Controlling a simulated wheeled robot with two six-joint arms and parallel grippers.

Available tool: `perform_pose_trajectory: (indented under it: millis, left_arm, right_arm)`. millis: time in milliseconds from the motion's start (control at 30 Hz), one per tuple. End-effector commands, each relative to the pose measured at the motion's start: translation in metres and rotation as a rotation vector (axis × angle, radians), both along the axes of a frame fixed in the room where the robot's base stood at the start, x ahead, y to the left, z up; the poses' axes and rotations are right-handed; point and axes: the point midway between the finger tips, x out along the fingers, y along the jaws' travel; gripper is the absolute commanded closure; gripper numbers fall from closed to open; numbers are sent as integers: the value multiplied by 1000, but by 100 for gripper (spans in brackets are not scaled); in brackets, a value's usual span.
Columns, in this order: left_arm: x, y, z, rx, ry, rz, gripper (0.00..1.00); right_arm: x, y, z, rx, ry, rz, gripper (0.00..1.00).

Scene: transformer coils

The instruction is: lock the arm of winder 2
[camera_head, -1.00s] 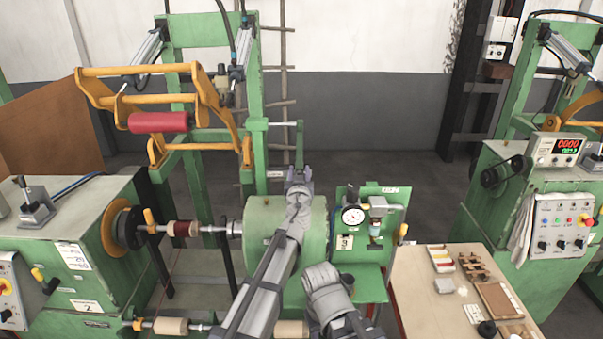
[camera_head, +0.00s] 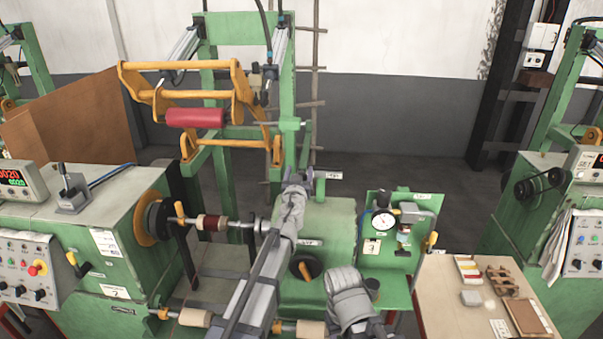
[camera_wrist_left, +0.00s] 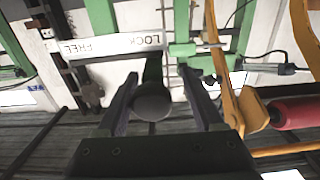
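Winder 2 is the green machine (camera_head: 120,235) with a yellow arm frame (camera_head: 185,68), raised, carrying a red roller (camera_head: 195,118). My left gripper (camera_head: 298,178) is by a small white plate (camera_head: 328,175) above the green round housing (camera_head: 328,225). In the left wrist view, that plate (camera_wrist_left: 108,44) reads LOCK and FREE. A black lever knob (camera_wrist_left: 152,106) is between the fingers of my left gripper (camera_wrist_left: 160,92), with gaps showing on both sides. Its stem appears near the word LOCK.
A gauge panel (camera_head: 398,240) stands right of the housing. A wooden table (camera_head: 450,310) holds small parts at the lower right. Another green winder (camera_head: 525,205) is at far right. A spindle (camera_head: 235,225) with a coil former runs left of my left arm.

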Motion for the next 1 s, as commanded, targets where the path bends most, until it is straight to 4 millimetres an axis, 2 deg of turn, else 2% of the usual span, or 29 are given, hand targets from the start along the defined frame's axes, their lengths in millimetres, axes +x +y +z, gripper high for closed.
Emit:
perform_pose_trajectory:
  millis: [267, 433, 567, 833, 1000]
  left_arm:
    - [0, -1, 0, 0, 0, -3, 25]
    - [-8, -1, 0, 0, 0, -3, 25]
    - [-23, -1, 0, 0, 0, -3, 25]
    - [-68, -1, 0, 0, 0, -2, 25]
    - [-79, -1, 0, 0, 0, -2, 25]
  right_arm:
    - [0, 0, 0, 0, 0, 0, 50]
    - [0, 0, 0, 0, 0, 0, 50]
    - [0, 0, 0, 0, 0, 0, 50]
    - [0, 0, 0, 0, 0, 0, 50]
    - [0, 0, 0, 0, 0, 0, 50]
